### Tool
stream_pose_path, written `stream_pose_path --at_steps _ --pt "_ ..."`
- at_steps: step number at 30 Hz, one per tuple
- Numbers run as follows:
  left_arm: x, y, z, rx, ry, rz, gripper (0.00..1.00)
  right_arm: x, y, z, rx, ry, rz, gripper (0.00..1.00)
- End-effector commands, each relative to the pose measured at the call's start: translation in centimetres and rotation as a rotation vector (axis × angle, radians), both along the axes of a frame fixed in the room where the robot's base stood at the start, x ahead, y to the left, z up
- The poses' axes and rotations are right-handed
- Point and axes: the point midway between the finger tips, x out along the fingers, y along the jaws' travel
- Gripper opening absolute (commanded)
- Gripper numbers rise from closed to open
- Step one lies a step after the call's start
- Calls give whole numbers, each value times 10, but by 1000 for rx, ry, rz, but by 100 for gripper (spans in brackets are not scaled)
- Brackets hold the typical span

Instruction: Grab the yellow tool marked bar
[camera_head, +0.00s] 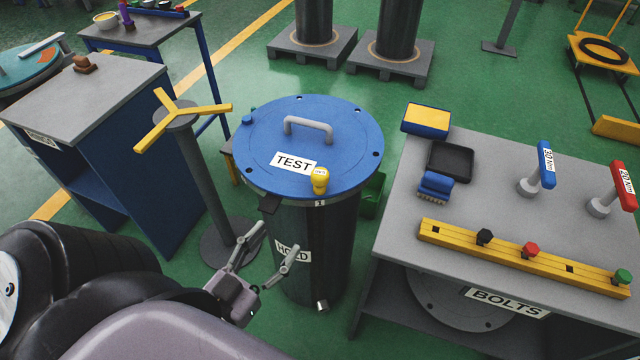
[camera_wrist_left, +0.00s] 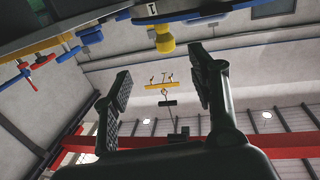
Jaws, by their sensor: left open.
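A small yellow tool (camera_head: 320,180) with a white label stands near the front rim of the blue round lid (camera_head: 350,135) marked TEST; its label is too small to read. It also shows in the left wrist view (camera_wrist_left: 165,40), at the top, beyond and between my fingers. My left gripper (camera_head: 279,240) is open and empty, in front of the dark cylinder (camera_head: 330,240) under the lid. It is lower than the tool and to its left, apart from it. One finger partly covers the HOLD label. In the left wrist view both fingers (camera_wrist_left: 160,68) stand wide apart.
A grey lid handle (camera_head: 308,125) rises behind the tool. A yellow three-armed piece (camera_head: 183,115) on a grey post stands left. The right-hand table (camera_head: 400,225) holds a yellow rail (camera_head: 530,258), a blue tool (camera_head: 546,165) and a red tool (camera_head: 625,185) marked in Nm.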

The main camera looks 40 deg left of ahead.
Motion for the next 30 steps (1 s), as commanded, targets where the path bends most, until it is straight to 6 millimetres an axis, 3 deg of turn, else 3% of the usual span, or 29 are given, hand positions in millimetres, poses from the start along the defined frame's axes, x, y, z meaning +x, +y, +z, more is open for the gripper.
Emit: stream_pose_path --at_steps 6,21,30 --pt "26 1 10 3 -21 -1 54 1 -9 2 -11 -1 -3 40" --pt "109 6 8 2 -15 -2 54 4 -11 11 -13 -5 -3 40" --pt "128 8 9 3 -14 -1 54 4 -9 13 -11 -6 -1 40"
